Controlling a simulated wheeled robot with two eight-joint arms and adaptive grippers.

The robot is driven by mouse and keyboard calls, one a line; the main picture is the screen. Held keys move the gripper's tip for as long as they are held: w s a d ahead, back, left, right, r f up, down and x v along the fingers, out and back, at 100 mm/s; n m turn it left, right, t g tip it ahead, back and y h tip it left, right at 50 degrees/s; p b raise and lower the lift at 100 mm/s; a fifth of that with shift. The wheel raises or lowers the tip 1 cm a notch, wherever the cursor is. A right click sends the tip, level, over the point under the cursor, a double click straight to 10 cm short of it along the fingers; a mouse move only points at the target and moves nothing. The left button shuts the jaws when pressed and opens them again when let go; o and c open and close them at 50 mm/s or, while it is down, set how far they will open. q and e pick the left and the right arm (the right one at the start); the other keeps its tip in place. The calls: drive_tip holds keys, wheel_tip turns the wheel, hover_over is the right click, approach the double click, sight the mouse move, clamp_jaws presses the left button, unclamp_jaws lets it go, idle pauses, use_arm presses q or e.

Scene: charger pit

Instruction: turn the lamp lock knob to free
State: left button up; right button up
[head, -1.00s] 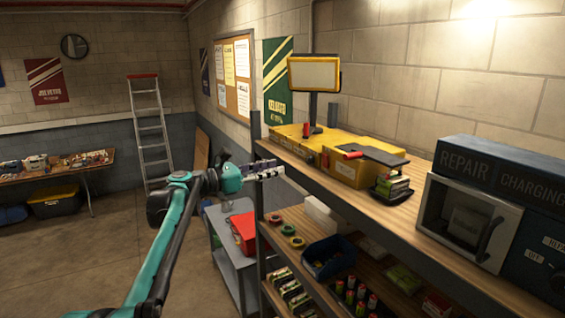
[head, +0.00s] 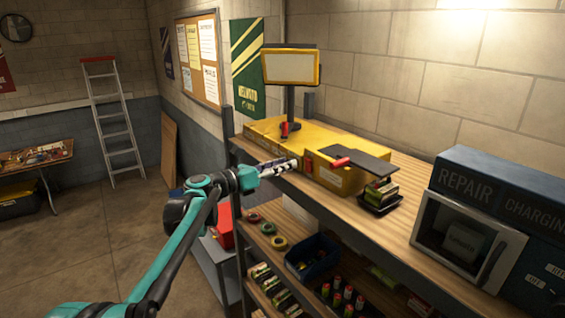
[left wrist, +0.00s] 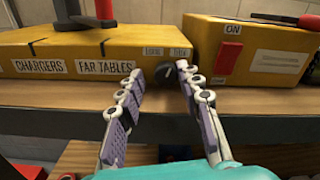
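The lamp (head: 291,68) is a pale panel in a yellow frame on a black post, standing on a long yellow box (head: 262,132) on the top shelf. In the left wrist view, the dark lock knob (left wrist: 166,77) sits on the box's front face, below two small labels (left wrist: 166,53) too blurred to read surely. My left gripper (head: 292,164) is in front of the box; in the wrist view its fingers (left wrist: 173,72) are apart, with the knob between or just beyond their tips. I cannot tell whether they touch it. My right gripper is not in view.
A second yellow box (left wrist: 259,52) with a red switch labelled ON stands to the right of the knob. The wooden shelf edge (left wrist: 60,95) runs below. A battery tray (head: 380,199) and a dark charging cabinet (head: 480,220) are further right.

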use_arm(q)
drive_tip(key=shift+s+d+r, duration=0.2)
drive_tip(key=shift+s+d, duration=0.05)
drive_tip(key=shift+s, duration=0.2)
drive_tip(key=shift+w, duration=0.1)
drive_tip(key=c, duration=0.5)
drive_tip(key=shift+w+a+f, duration=0.1)
drive_tip(key=shift+w+a, duration=0.05)
clamp_jaws()
drive_tip(key=shift+m+b, duration=0.35)
drive_tip(key=shift+m, duration=0.15)
drive_tip(key=shift+f+m+b, duration=0.1)
drive_tip(key=shift+m+b, duration=0.25)
drive_tip(key=shift+m, duration=0.25)
drive_tip(key=m+b, duration=0.1)
drive_tip(key=m, duration=0.2)
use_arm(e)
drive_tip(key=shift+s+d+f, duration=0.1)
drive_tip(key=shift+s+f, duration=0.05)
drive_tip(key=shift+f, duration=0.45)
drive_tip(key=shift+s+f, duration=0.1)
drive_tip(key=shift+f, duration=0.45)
use_arm(q)
drive_tip(key=o, duration=0.5)
unclamp_jaws()
